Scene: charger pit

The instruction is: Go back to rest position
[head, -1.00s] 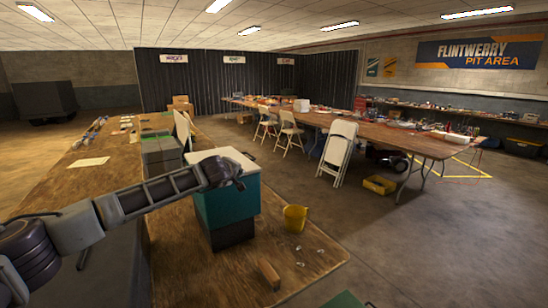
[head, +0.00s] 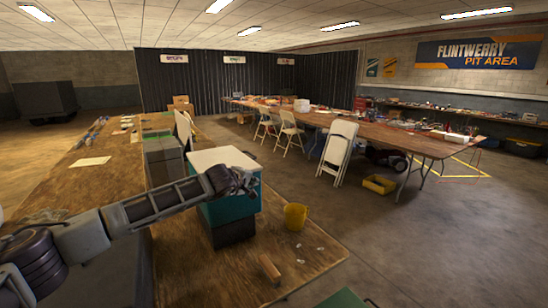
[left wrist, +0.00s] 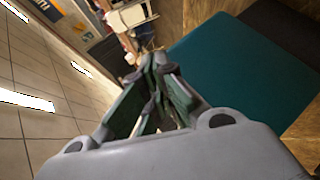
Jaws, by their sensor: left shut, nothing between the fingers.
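My left arm reaches in from the left in the head view. Its gripper (head: 246,184) is in front of the teal box with the white lid (head: 232,210), seen against its upper part. In the left wrist view the gripper's fingers (left wrist: 155,65) come together at the tips with nothing between them. The teal box (left wrist: 245,75) fills the right side of that view. I cannot tell whether the gripper touches the box. My right gripper does not show in the head view.
The box stands on a wooden table (head: 185,265). A yellow cup (head: 295,216) and a small brown block (head: 269,268) are to its right. A grey case (head: 163,160) stands behind. A long table (head: 400,139) with folding chairs (head: 337,152) is beyond; open floor (head: 440,240) lies at right.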

